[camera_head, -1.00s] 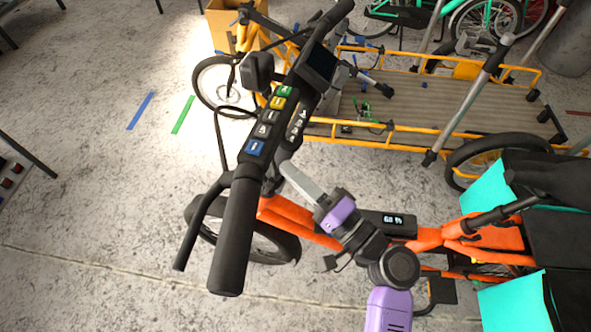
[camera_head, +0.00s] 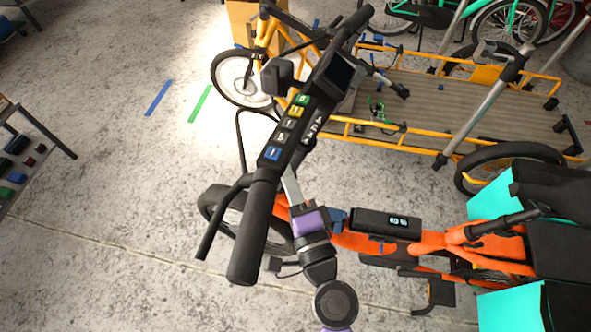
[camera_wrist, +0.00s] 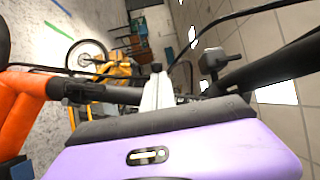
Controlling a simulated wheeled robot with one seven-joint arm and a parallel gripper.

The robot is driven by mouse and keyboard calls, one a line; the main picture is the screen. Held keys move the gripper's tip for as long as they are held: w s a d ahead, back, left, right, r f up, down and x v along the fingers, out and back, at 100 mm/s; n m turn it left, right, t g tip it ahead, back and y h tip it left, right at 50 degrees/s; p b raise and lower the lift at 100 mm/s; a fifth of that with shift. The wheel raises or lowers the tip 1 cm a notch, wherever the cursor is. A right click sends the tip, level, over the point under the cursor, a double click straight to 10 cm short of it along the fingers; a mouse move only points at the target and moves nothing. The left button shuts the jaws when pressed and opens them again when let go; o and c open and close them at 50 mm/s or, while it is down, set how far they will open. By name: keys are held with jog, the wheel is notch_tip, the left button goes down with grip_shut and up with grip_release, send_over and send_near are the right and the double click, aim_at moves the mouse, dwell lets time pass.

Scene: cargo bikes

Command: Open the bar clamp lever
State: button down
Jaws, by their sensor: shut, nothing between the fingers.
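The orange cargo bike (camera_head: 365,241) stands in front of me, its black handlebar (camera_head: 262,215) running diagonally across the head view. A panel of coloured buttons (camera_head: 291,130) sits mid-bar. My gripper (camera_head: 289,178) is shut and empty, its pale fingers reaching up beside the bar just below the panel; whether they touch it is unclear. In the wrist view the shut fingers (camera_wrist: 157,92) point away, with black bar parts on both sides and the orange frame (camera_wrist: 20,112) at left. I cannot single out the bar clamp lever; the bar and my gripper may hide it.
A brake lever (camera_head: 220,222) lies left of the near grip. A yellow cargo bike (camera_head: 380,135) with a long flat bed stands behind. Turquoise and black bags (camera_head: 493,200) are at right. A table with small parts (camera_head: 30,160) is at left. Floor between is clear.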

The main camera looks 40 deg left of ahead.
jog(key=shift+s+a+r, duration=0.15)
jog(key=shift+s+a, duration=0.15)
jog(key=shift+a, duration=0.15)
jog(key=shift+s+a+r, duration=0.15)
jog(key=shift+s+a, duration=0.1)
jog(key=shift+a, duration=0.2)
